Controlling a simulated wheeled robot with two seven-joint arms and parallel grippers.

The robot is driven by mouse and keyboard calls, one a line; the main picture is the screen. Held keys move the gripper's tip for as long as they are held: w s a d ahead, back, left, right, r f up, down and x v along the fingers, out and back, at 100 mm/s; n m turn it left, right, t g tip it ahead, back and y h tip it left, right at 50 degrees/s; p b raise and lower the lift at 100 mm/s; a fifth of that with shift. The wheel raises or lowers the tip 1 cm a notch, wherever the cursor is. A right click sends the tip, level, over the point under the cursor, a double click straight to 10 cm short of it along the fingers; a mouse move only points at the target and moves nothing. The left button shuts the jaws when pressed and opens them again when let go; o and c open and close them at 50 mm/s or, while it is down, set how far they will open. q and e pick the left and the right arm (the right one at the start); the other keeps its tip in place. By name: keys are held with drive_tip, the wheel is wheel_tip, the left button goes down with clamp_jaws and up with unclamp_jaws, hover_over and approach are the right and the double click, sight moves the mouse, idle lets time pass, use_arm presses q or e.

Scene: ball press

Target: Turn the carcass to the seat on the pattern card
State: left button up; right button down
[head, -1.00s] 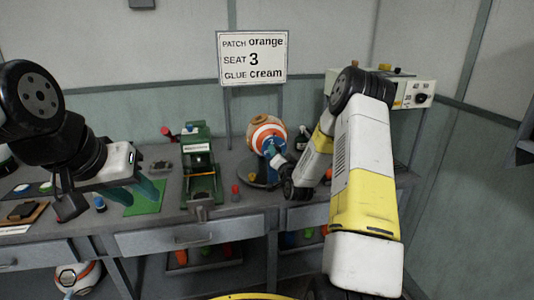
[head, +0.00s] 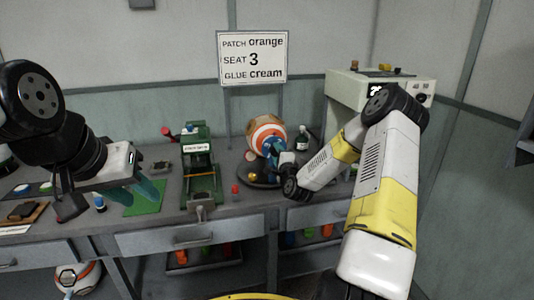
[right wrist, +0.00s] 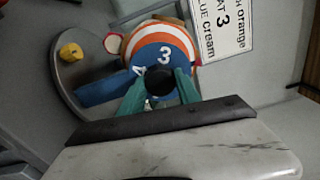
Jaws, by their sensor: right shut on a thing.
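The carcass (head: 267,133) is a ball with orange and white stripes and a blue numbered band. It sits on a dark round stand on the bench. In the right wrist view the carcass (right wrist: 160,45) shows a "3" upright near its middle and a "4" lower left of it. My right gripper (right wrist: 160,84) is shut on a black round knob (right wrist: 160,80) in front of the blue band. The pattern card (head: 253,58) reads patch orange, seat 3, glue cream. My left gripper (head: 150,190) hangs over the bench's left part, apart from the carcass; its finger gap is unclear.
A green press (head: 198,165) stands left of the carcass. A yellow piece (right wrist: 70,52) rests on the stand.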

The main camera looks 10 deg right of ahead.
drive_tip(key=m, duration=1.1)
drive_tip(key=shift+m, duration=0.4)
idle(0.3)
drive_tip(key=c, duration=0.9)
unclamp_jaws()
drive_tip(key=shift+o, duration=0.2)
drive_tip(key=s, duration=0.7)
drive_tip(key=shift+s+d, duration=0.15)
drive_tip(key=shift+s, duration=0.25)
